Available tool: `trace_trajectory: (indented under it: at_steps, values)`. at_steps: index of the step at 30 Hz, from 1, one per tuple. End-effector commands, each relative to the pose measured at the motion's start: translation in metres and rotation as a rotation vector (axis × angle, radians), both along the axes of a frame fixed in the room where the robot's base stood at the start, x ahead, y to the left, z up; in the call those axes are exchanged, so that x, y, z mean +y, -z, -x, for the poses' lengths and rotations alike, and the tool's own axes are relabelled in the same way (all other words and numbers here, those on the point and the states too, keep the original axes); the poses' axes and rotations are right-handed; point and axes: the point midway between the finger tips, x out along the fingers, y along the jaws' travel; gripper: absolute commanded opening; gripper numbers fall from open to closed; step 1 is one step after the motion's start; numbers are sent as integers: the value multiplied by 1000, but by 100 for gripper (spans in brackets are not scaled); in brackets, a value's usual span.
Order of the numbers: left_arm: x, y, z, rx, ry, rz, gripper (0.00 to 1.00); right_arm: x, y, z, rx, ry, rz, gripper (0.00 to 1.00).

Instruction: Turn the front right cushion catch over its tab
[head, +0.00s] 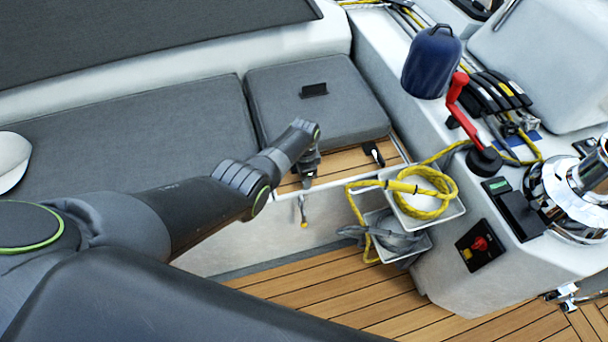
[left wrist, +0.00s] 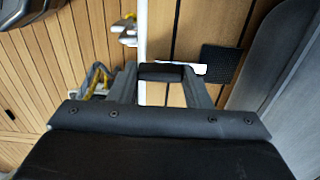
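My left gripper (head: 307,172) points down at the wooden strip (head: 290,184) before the grey square cushion (head: 312,95). In the left wrist view its fingers (left wrist: 161,86) stand apart. A small dark bar with a white piece (left wrist: 197,68), which looks like a catch, spans the gap between them; I cannot tell whether they touch it. A black textured patch (left wrist: 222,63), perhaps its tab, lies beside it toward the cushion. Another black-and-white catch (head: 373,154) sits further right on the strip. My right gripper is not in view.
Two white bins, the upper (head: 424,207) with yellow rope, hang right of the strip. A metal hook (head: 303,212) hangs below the seat edge. A red-handled lever (head: 458,95), dark blue fender (head: 431,62) and winch (head: 568,190) stand right. The teak floor is clear.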

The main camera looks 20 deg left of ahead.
Motion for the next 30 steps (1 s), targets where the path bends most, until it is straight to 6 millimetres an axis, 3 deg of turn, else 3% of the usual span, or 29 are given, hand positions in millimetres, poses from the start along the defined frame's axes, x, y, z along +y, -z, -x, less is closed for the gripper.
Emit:
trace_trajectory:
  at_steps: [1, 5, 16, 30]
  values:
    - [0, -1, -1, -2, 2, 0, 50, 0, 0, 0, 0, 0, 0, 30]
    - [0, 0, 0, -1, 1, -1, 65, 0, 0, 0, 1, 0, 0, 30]
    - [0, -7, 0, -1, 0, -1, 65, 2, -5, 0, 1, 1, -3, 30]
    - [0, -86, -1, -4, -1, 0, 65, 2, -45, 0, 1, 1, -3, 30]
